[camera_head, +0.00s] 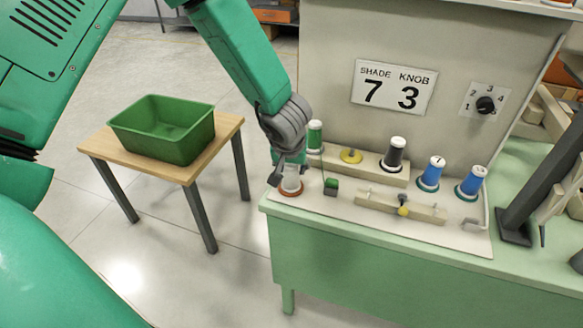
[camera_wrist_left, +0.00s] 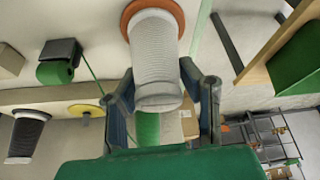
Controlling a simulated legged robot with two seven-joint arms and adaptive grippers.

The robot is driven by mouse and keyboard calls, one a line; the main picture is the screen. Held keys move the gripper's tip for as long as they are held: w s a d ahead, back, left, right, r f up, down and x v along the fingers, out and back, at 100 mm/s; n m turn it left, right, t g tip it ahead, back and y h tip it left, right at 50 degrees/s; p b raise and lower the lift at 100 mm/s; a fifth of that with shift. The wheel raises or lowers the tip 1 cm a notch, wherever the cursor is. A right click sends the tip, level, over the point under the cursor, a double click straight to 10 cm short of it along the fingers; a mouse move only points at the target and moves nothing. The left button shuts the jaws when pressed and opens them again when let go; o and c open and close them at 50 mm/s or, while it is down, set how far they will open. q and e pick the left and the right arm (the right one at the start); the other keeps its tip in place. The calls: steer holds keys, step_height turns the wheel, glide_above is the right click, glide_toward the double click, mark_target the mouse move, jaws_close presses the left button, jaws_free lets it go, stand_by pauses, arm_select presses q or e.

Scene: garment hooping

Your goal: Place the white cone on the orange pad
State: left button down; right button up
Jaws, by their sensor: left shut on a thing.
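The white cone (camera_head: 291,184) stands upright at the orange pad (camera_head: 290,193) on the left end of the pale board. In the left wrist view the white cone (camera_wrist_left: 154,50) fills the middle, and its wide end lies within the rim of the orange pad (camera_wrist_left: 127,17). I see no clear gap between them, but cannot tell for sure that they touch. My left gripper (camera_head: 287,176) is shut on the white cone from above. Its fingers (camera_wrist_left: 158,88) flank the cone in the left wrist view. My right gripper is not in view.
Beside the pad stand a green cone (camera_head: 315,136), a black cone (camera_head: 394,153) and two blue cones (camera_head: 431,173). A yellow pad (camera_head: 351,156) is bare. A small black block with green (camera_head: 331,186) is close right. A green bin (camera_head: 163,128) sits on a wooden table (camera_head: 226,128).

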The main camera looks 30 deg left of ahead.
arm_select(q)
steer(key=shift+d, duration=0.15)
steer(key=c, duration=1.1)
jaws_free()
steer(key=shift+o, duration=0.2)
steer(key=shift+a+f, duration=0.1)
steer(key=shift+a, duration=0.2)
steer(key=shift+r, duration=0.2)
steer(key=d+p+v, duration=0.1)
steer(key=p+v, duration=0.3)
steer(key=v, duration=0.7)
steer(key=s+a+f+m+g, duration=0.1)
steer(key=s+a+f+m, duration=0.15)
steer(key=s+f, duration=0.9)
steer(key=s+d+f+m+g+h, duration=0.1)
steer(key=s+f, duration=0.3)
steer(key=s, duration=0.4)
steer(key=s+d+f+m+g+h, duration=0.1)
steer(key=s+d+f+m, duration=0.1)
steer(key=s+f, duration=0.3)
steer(key=s, duration=0.2)
steer(key=shift+s+d+g+p, duration=0.3)
steer(key=shift+s+d+g, duration=0.05)
steer(key=shift+d+g, duration=0.05)
